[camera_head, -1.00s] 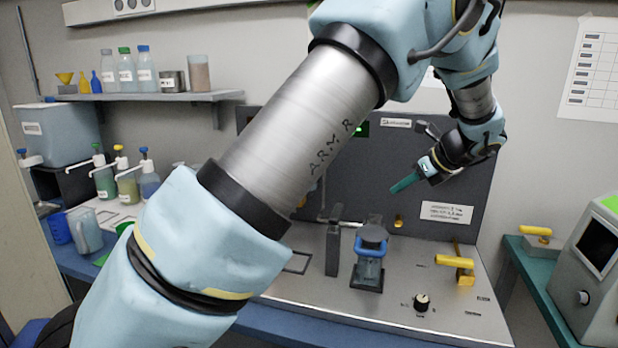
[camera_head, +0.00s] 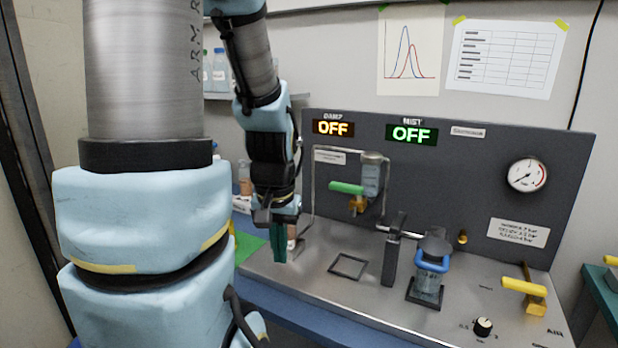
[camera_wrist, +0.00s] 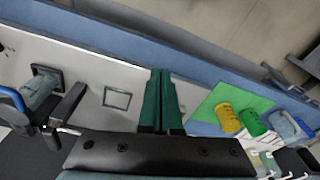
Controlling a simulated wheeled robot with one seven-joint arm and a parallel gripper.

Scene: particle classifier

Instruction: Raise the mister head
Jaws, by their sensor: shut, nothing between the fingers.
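The grey bench unit (camera_head: 330,290) carries a dark post (camera_head: 389,262) with a thin horizontal rod (camera_head: 396,232) at its top. Beside the post stands a clear jar (camera_head: 428,284) with a dark round top (camera_head: 434,246) and a blue handle (camera_head: 431,264). I cannot tell for sure which of these parts is the mister head. My gripper (camera_head: 279,256) points down at the unit's left end, left of the post and jar and apart from both. Its green fingers are shut and empty, as the wrist view (camera_wrist: 161,74) shows. The wrist view also has the jar (camera_wrist: 40,90) at left.
The back panel (camera_head: 450,190) shows DAMP OFF and MIST OFF, with a gauge (camera_head: 527,174). A yellow lever (camera_head: 524,287) and a black knob (camera_head: 483,326) are at right. Coloured cups (camera_wrist: 228,119) stand on a green mat (camera_wrist: 212,104).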

